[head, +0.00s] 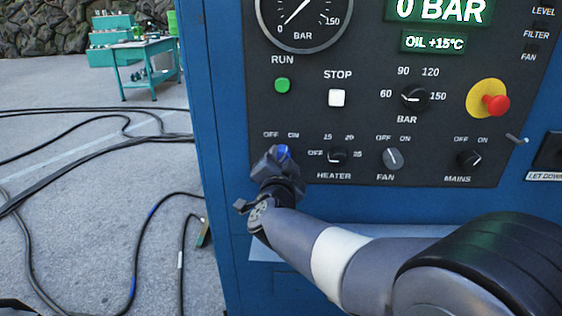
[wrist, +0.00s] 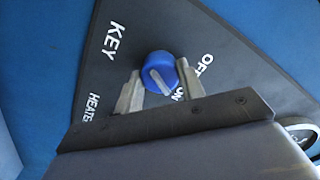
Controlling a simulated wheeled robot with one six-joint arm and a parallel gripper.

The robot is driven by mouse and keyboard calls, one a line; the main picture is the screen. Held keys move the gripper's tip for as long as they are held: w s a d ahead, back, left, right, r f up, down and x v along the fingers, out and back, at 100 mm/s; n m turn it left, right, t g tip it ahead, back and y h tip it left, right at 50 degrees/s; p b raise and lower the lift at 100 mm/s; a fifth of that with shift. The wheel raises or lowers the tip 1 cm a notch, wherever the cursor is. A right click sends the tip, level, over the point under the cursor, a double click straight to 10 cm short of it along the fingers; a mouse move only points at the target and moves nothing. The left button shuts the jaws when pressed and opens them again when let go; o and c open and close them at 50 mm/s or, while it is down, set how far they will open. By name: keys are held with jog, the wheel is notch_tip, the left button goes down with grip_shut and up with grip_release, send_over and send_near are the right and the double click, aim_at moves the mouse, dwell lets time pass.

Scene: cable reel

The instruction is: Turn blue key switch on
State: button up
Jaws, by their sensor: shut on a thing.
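The blue key switch (wrist: 160,68) is a round blue knob with a pale bar on its face. In the wrist view the bar slants down-right towards the ON label, and OFF is further right. In the head view only part of the blue knob (head: 284,152) shows, below the OFF and ON labels at the panel's lower left. My gripper (head: 280,157) covers the rest. In the wrist view my gripper (wrist: 159,76) has a metal finger on either side of the knob and is shut on it.
The dark control panel (head: 335,118) has a heater knob (head: 337,156) close right of my gripper, then fan (head: 392,158) and mains (head: 469,158) knobs. A red emergency button (head: 495,104) sticks out at right. Cables (head: 135,250) lie on the floor to the left.

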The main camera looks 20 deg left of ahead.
jog(key=o, duration=1)
jog(key=v, duration=1.1)
jog(key=shift+p, duration=0.3)
jog(key=shift+w, duration=0.15)
jog(key=x, duration=1)
jog(key=shift+w+a+b, duration=0.1)
jog(key=shift+w+b, duration=0.2)
jog(key=shift+w, duration=0.1)
jog(key=shift+s, duration=0.15)
